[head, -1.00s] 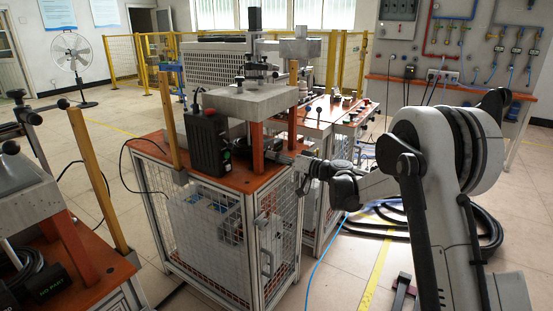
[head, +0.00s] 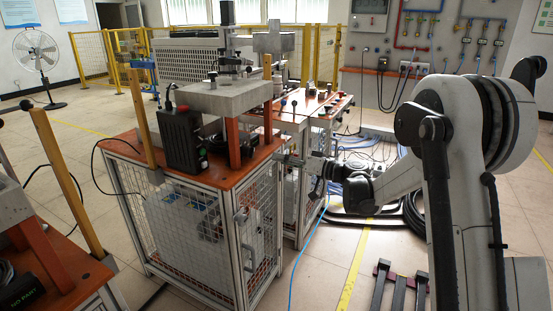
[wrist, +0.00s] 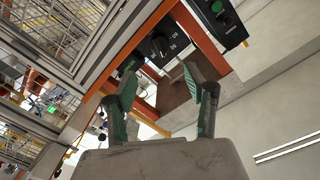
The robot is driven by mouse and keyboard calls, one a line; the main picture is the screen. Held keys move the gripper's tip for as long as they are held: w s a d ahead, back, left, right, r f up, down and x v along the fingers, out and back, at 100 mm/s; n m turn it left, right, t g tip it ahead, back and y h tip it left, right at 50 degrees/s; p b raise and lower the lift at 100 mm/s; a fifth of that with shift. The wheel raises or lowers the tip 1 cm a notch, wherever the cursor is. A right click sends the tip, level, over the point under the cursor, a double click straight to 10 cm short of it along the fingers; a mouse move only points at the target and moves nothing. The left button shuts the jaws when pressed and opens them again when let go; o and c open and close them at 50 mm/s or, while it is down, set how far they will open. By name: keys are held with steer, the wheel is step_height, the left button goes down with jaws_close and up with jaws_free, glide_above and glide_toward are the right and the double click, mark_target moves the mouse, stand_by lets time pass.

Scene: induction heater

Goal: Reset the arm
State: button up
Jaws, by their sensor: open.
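My gripper (head: 290,160) is in the middle of the head view, at the right side of the orange-topped workstation (head: 215,180), near the edge of its top. Whether it touches the workstation cannot be told. In the wrist view my gripper (wrist: 162,82) shows two green-padded fingers spread apart, with nothing between them. Behind the fingers, the wrist view shows a black control box (wrist: 165,42) with a dial and orange posts (wrist: 200,38). My arm comes in from the right side of the head view.
A second workstation (head: 60,255) stands at the lower left. Black hoses (head: 415,215) and a blue cable (head: 299,265) lie on the floor near my arm. A dark rack (head: 397,285) is at the lower right. A yellow fence (head: 90,57) stands behind.

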stand_by(0.3)
steer(key=s+d+r+m+g+h+p, duration=0.15)
steer(key=s+r+h, duration=0.35)
steer(key=s, duration=0.5)
steer(key=s+d+r+m+h+p, duration=0.1)
steer(key=s+r+h+p, duration=0.15)
steer(key=s+r, duration=0.6)
steer(key=s+d+f+m+h+p, duration=0.1)
steer(key=s+d, duration=0.5)
steer(key=s, duration=0.7)
steer(key=s+d+f+m+h+p, duration=0.1)
steer(key=s+d+h+p, duration=0.3)
steer(key=s, duration=1)
steer(key=shift+s+d+f+h, duration=0.3)
steer(key=shift+d+f+h, duration=0.4)
steer(key=shift+d+h, duration=0.55)
